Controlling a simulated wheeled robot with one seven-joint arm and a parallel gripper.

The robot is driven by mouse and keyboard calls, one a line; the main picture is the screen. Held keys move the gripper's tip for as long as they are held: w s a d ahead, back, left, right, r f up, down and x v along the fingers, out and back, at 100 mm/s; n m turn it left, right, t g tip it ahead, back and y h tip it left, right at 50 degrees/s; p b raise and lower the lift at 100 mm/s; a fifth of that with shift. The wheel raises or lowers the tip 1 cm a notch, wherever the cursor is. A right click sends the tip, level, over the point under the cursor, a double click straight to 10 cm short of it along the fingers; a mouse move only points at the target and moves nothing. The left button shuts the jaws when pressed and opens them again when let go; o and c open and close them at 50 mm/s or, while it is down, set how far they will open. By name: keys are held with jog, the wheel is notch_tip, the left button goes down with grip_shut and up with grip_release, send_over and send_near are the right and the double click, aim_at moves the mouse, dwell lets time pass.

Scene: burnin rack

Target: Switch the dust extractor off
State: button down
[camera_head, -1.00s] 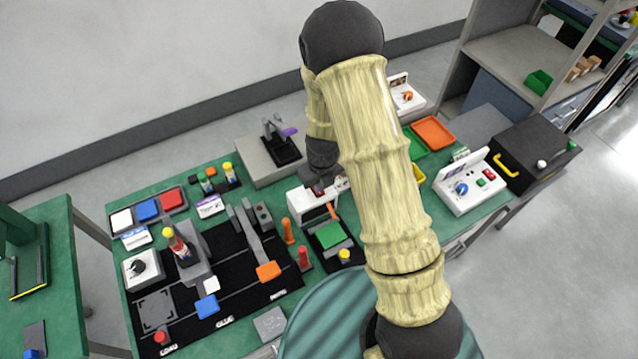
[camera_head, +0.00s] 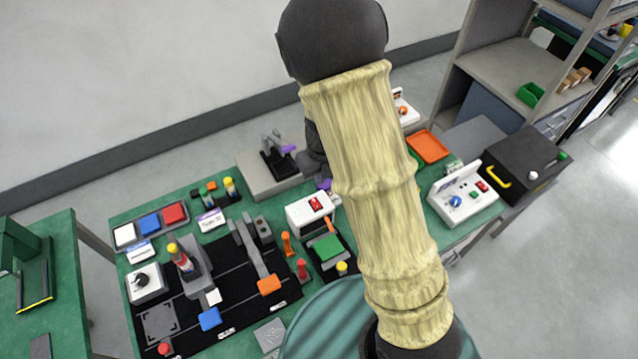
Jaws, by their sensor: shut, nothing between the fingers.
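No readable label names the dust extractor. A white box with a red switch (camera_head: 310,210) stands near the middle of the green bench, and its top now shows clearly. A white control panel (camera_head: 463,198) with a blue knob and a red switch stands at the right of the bench. I cannot tell which belongs to the extractor, nor any switch's position.
A black fixture with a purple handle (camera_head: 279,158) stands behind the white box. A green pad (camera_head: 327,247) and orange and red posts stand in front. An orange tray (camera_head: 428,147) and a black box with a yellow handle (camera_head: 525,165) are at the right. My arm hides the bench's middle right.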

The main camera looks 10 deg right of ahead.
aim_at(314, 201)
jog(key=shift+r, duration=0.4)
jog(key=shift+w, duration=0.1)
jog(key=shift+w+a+p, duration=0.3)
jog(key=shift+w, duration=0.3)
jog(key=f, duration=0.4)
jog(key=w+f+b, duration=0.1)
jog(key=f, duration=0.3)
jog(key=f+b, duration=0.1)
jog(key=f, duration=0.4)
jog(key=shift+w+a, duration=0.15)
jog(key=shift+a, duration=0.05)
jog(key=shift+w+a+f, duration=0.1)
jog(key=shift+f, duration=0.4)
